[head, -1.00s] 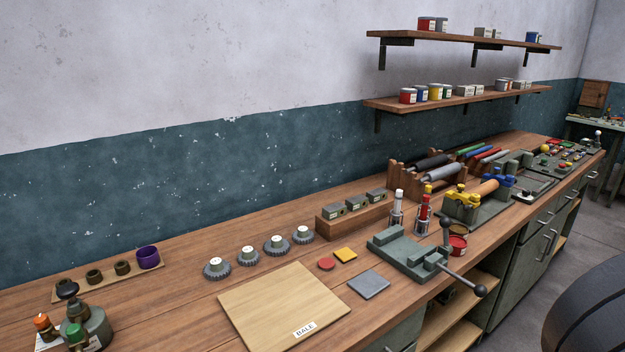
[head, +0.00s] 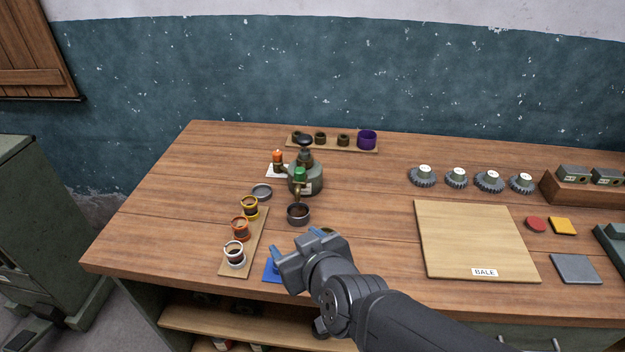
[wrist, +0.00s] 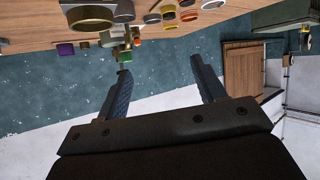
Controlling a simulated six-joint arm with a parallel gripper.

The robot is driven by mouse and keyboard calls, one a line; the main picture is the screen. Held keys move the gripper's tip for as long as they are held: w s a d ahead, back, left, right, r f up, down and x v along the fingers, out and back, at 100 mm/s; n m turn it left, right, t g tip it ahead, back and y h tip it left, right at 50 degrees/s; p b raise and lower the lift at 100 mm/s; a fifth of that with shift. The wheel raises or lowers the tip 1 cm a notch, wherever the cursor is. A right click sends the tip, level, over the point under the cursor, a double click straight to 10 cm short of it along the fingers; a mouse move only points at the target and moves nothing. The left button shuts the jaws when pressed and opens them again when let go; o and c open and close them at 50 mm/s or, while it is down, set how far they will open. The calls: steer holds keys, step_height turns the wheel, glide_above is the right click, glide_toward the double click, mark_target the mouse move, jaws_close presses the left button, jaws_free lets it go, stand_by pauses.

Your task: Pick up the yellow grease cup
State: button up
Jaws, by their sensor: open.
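An orange cup (head: 240,229) and a white cup (head: 235,254) stand in line on the same strip. In the wrist view, which is upside down, the yellow cup (wrist: 169,14) is near the top edge, beyond the fingers. My gripper (head: 297,246) is open and empty, to the right of and nearer than the yellow cup, apart from it. Its spread fingers also show in the wrist view (wrist: 160,68).
A blue mat (head: 270,271) is partly hidden by my gripper. A wooden board (head: 470,238) lies right.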

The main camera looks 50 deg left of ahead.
steer(key=s+a+r+n+g+h, duration=0.1)
steer(key=a+r+n+g+h, duration=0.15)
steer(key=a, duration=0.55)
steer(key=s+a+r+n+g+h, duration=0.1)
steer(key=a+n+h, duration=0.2)
steer(key=a, duration=0.5)
step_height(320, 180, up, 2)
steer(key=n+h, duration=0.4)
steer(key=h, duration=0.3)
glide_above(249, 201)
steer(key=shift+t, duration=0.45)
steer(key=f, duration=1.1)
steer(key=shift+w+d+f, duration=0.15)
steer(key=shift+d+f, duration=0.15)
steer(key=shift+f, duration=0.05)
steer(key=shift+a+f, duration=0.2)
steer(key=shift+f, duration=1.15)
steer(key=shift+a+f, duration=0.15)
steer(key=shift+f, duration=1.2)
steer(key=c, duration=1.1)
